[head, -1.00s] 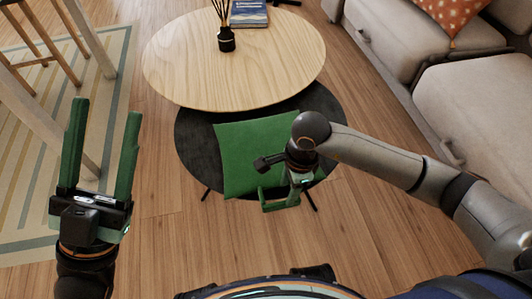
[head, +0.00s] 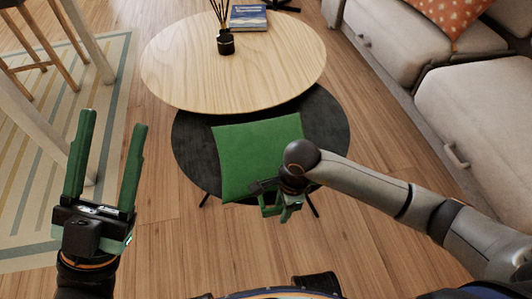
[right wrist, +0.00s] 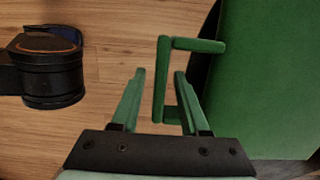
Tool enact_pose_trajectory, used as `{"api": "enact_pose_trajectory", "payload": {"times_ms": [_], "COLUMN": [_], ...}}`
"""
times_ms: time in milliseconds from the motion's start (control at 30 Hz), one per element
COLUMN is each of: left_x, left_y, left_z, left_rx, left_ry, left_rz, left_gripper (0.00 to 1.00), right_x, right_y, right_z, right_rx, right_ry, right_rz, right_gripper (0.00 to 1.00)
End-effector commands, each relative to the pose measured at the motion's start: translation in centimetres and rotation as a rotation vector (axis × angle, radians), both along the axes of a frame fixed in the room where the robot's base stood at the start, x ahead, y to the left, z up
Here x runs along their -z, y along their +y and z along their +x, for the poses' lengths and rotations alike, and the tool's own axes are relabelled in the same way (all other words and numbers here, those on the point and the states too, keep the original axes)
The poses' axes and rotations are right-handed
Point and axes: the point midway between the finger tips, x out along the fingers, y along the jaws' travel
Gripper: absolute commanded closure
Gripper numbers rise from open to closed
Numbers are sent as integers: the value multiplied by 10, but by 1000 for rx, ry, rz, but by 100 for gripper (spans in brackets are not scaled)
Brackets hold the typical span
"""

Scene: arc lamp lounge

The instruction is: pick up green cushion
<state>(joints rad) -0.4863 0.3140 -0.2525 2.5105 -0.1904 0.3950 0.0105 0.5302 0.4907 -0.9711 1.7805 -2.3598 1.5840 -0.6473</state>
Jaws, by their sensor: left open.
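The green cushion (head: 250,150) lies on a low round black table (head: 190,155). A green loop handle (right wrist: 198,45) sticks out from its near edge; it also shows in the head view (head: 268,211). The cushion fills the right side of the right wrist view (right wrist: 265,80). My right gripper (head: 287,206) is at the handle. In the right wrist view its open fingers (right wrist: 160,75) stand on either side of the handle's long bar, with a gap on each side. My left gripper (head: 112,120) is open and empty at the left, away from the cushion.
A higher round wooden table (head: 235,80) stands behind the cushion, holding a black reed diffuser (head: 225,42) and a blue book (head: 248,17). A beige sofa (head: 480,100) with an orange cushion (head: 445,15) is at the right. A stool and striped rug (head: 100,65) are at the left.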

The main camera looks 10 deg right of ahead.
Motion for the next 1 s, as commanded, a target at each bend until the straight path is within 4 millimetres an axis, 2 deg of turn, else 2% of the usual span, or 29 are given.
{"api": "enact_pose_trajectory", "payload": {"times_ms": [33, 367, 1000], "left_x": [0, 0, 0], "left_y": [0, 0, 0], "left_z": [0, 0, 0], "left_rx": [1, -1, -3], "left_ry": [0, 1, 1], "left_rz": [-1, -3, -7], "left_gripper": [43, 43, 43], "right_x": [0, 0, 0], "right_y": [0, 0, 0], "right_z": [0, 0, 0], "right_rx": [0, 0, 0], "right_ry": [0, 0, 0], "right_rz": [0, 0, -1], "right_gripper": [62, 99, 100]}}
